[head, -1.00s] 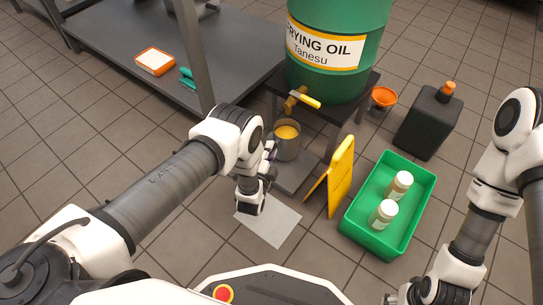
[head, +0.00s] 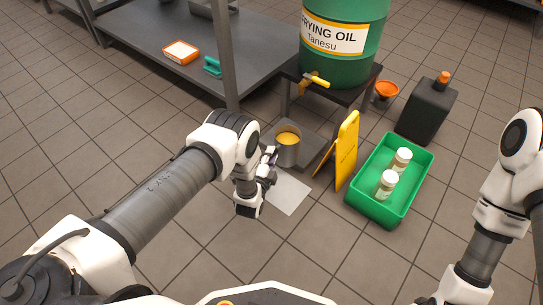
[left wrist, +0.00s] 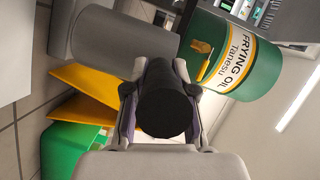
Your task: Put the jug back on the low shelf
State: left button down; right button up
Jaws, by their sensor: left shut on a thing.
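The jug (head: 287,154) is a grey metal vessel with yellow oil in it. It stands upright in the head view, in front of the drum's tap and over a grey plate. My left gripper (head: 268,168) is shut on the jug's black handle; the handle (left wrist: 165,105) fills the jaws in the left wrist view, with the grey jug wall (left wrist: 115,42) behind. Whether the jug's base touches anything is hidden. A low dark shelf (head: 150,35) is at the upper left. My right gripper is out of frame; only its arm shows at the right.
A green frying oil drum (head: 345,60) with a yellow tap (head: 315,82) stands on a dark stand. A yellow floor sign (head: 346,150) and a green crate (head: 372,205) with two jars are right of the jug. An orange-white box (head: 181,52) lies on the shelf.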

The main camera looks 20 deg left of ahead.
pick_arm(q)
jog(key=shift+r+p, duration=1.8)
jog(key=shift+r, duration=0.35)
